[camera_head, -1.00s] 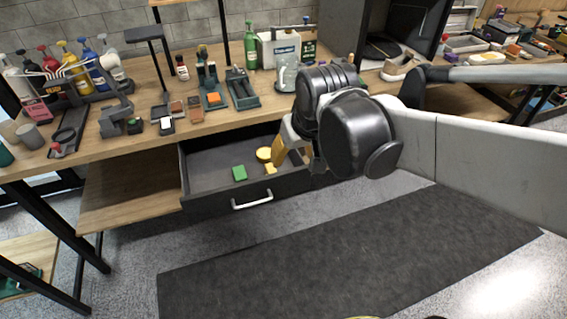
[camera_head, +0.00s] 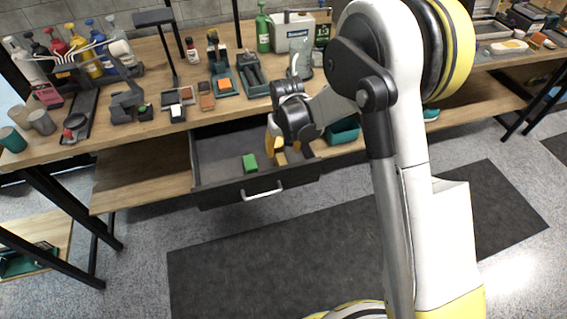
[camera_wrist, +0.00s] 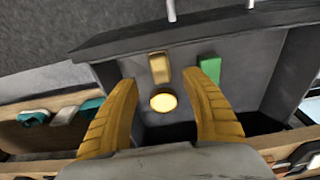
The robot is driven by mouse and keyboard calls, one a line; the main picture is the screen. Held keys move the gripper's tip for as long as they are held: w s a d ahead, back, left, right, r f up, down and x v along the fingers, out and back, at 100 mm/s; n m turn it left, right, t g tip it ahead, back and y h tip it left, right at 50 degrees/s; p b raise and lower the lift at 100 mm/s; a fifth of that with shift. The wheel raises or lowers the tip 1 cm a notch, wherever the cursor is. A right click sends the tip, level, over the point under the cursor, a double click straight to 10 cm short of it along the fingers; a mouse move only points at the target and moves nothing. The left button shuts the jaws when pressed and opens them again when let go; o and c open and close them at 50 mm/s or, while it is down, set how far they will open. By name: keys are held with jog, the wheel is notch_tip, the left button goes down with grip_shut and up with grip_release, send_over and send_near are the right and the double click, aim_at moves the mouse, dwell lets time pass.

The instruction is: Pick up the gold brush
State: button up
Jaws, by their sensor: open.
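The gold brush (camera_wrist: 159,67), a small gold block with a rounded top, lies on the floor of the open drawer (camera_wrist: 240,62). I cannot make out bristles. In the head view the gold brush (camera_head: 281,159) shows just below my gripper, partly hidden. My gripper (camera_wrist: 161,78) is open and empty, with its yellow fingers reaching over the drawer. In the wrist view the brush appears between and just beyond the fingertips. In the head view my gripper (camera_head: 273,143) hangs over the drawer's right part.
A green block (camera_wrist: 210,67) lies on the brush's other side, near one fingertip. The drawer front with its handle (camera_head: 262,191) and side walls bound the space. The workbench (camera_head: 60,155) above is crowded.

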aim_at(282, 159)
jog(key=f+b, duration=0.1)
jog(key=f, duration=0.1)
jog(key=w+f+b, duration=0.1)
jog(key=f, duration=0.2)
jog(key=w+f+b, duration=0.1)
jog(key=f, duration=0.2)
jog(key=shift+a+f+b, duration=0.15)
jog(key=shift+a+b, duration=0.05)
jog(key=shift+b, duration=0.15)
jog(key=shift+s, duration=0.1)
grip_shut()
